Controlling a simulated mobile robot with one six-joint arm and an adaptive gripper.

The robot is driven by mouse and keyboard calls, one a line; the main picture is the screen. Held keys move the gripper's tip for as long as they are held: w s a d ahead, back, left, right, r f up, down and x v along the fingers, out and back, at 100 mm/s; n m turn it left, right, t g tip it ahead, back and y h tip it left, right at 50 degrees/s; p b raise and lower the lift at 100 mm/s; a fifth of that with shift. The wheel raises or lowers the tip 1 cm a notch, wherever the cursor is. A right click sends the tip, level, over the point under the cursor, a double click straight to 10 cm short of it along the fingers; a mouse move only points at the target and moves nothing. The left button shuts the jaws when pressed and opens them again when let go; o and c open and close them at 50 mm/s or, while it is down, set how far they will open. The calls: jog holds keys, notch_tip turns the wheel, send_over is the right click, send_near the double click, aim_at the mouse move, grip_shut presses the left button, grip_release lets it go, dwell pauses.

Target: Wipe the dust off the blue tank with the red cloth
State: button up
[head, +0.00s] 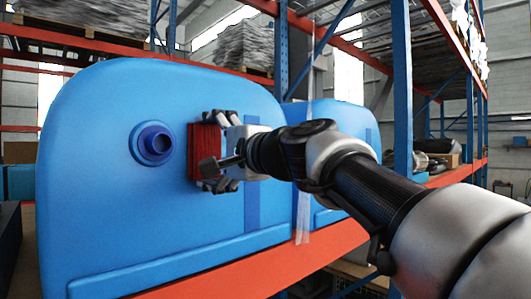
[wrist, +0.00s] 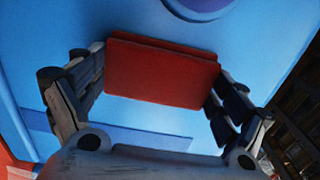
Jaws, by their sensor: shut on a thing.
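The blue tank (head: 95,190) fills the left and middle of the head view, its broad flat face toward me. My gripper (head: 212,152) is shut on the red cloth (head: 195,150), a folded block. The cloth is at the tank's face, just right of the round dark-blue port; whether it touches cannot be told. In the wrist view the cloth (wrist: 160,72) sits between the two fingers of my gripper (wrist: 158,80), with the blue tank face (wrist: 270,50) behind it. No dust can be made out on the visible face; the part behind the cloth is hidden.
The round port (head: 153,144) sticks out left of the cloth. A second blue tank (head: 357,125) stands to the right, with a clear strip (head: 304,215) hanging between them. The tanks rest on an orange shelf beam (head: 270,268); a blue rack post (head: 402,90) rises right of my arm.

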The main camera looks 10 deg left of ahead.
jog(key=w+d, duration=0.5)
jog(key=w, duration=0.1)
jog(key=shift+w+d+p, duration=0.2)
jog(key=shift+w+p, duration=0.05)
jog(key=shift+p, duration=0.2)
dwell(0.4)
jog(key=shift+s+d+f, duration=0.1)
jog(key=shift+b+v, duration=1.45)
jog(key=shift+v, duration=1.4)
jog(key=shift+b+v, duration=0.6)
jog(key=shift+v, duration=0.85)
